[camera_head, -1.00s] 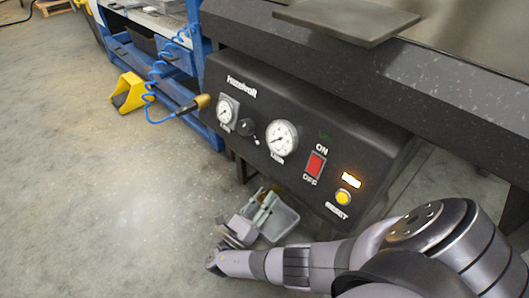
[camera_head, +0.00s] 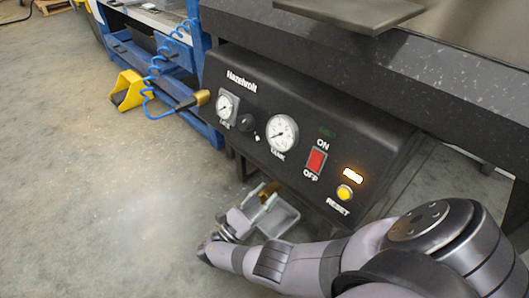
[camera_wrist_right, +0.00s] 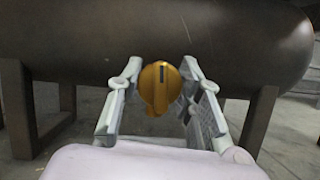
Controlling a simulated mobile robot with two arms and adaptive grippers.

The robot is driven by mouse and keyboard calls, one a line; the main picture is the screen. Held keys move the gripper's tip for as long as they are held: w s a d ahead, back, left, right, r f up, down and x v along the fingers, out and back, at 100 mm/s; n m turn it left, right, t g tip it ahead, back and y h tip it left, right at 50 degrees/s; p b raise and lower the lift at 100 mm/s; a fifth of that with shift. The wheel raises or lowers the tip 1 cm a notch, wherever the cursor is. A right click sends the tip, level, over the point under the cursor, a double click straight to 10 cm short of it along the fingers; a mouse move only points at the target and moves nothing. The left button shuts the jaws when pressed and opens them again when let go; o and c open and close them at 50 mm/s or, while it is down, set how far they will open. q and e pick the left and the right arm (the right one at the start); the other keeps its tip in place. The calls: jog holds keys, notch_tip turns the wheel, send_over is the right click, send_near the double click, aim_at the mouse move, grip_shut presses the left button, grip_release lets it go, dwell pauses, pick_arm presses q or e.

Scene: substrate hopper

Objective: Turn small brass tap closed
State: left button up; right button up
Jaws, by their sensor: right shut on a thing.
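The small brass tap (camera_wrist_right: 160,88) has a rounded knob with a dark mark on its upper face. In the right wrist view it sits between the two fingers of my right gripper, in front of a dark cylindrical tank (camera_wrist_right: 215,35). The gripper is shut on the tap. The tap's stem and outlet are hidden. My left gripper is not in view.
The black panel (camera_head: 300,125) above carries two gauges, a dark knob, a red switch (camera_head: 316,161) and a yellow reset button (camera_head: 344,192). A blue frame with a coiled air hose (camera_head: 152,83) stands left. The floor in front is clear.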

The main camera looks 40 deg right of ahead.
jog(key=shift+m, duration=0.4)
jog(key=o, duration=1.2)
jog(key=shift+n, duration=0.4)
